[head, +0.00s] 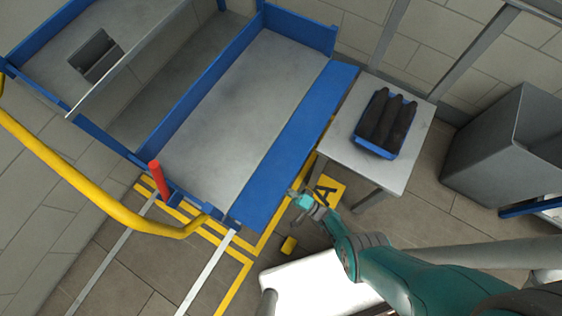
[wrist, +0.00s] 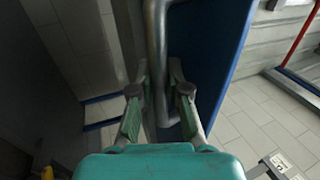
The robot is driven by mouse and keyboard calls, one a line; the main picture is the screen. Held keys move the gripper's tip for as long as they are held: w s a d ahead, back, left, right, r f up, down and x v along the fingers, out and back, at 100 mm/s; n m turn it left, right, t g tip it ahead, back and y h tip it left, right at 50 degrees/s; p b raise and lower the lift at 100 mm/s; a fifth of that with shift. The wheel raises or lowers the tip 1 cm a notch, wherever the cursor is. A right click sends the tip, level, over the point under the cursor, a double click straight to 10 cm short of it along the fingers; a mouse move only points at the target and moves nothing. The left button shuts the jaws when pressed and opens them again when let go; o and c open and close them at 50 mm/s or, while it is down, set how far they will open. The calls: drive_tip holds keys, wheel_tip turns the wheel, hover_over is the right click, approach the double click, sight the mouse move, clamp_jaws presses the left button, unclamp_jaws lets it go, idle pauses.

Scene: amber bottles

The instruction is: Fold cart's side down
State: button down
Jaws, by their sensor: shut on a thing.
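The cart (head: 225,100) has a grey bed and blue walls. Its near blue side panel (head: 290,145) runs along the bed's right edge and shows a broad face from above. I cannot tell its exact tilt. My gripper (head: 305,197) is at the outer edge of this panel, near its lower end. In the wrist view, my gripper (wrist: 160,80) is shut on a grey metal handle bar (wrist: 156,40), with a finger on each side. The blue panel (wrist: 212,60) is just right of the bar in that view. The panel's latches are not clear.
A grey table (head: 345,140) with a blue tray (head: 367,147) of dark bottles stands right of the panel, close to its upper end. A yellow bent rail (head: 110,205) and a red post (head: 158,178) are at the left. A grey bin (head: 505,150) stands far right.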

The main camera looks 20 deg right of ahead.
sight(281, 183)
drive_tip(key=shift+f, duration=0.25)
idle(0.5)
drive_tip(key=c, duration=1.1)
unclamp_jaws()
drive_tip(key=shift+c, duration=0.2)
drive_tip(key=shift+r, duration=5.05)
drive_tip(key=v, duration=1.2)
drive_tip(key=shift+f, duration=0.35)
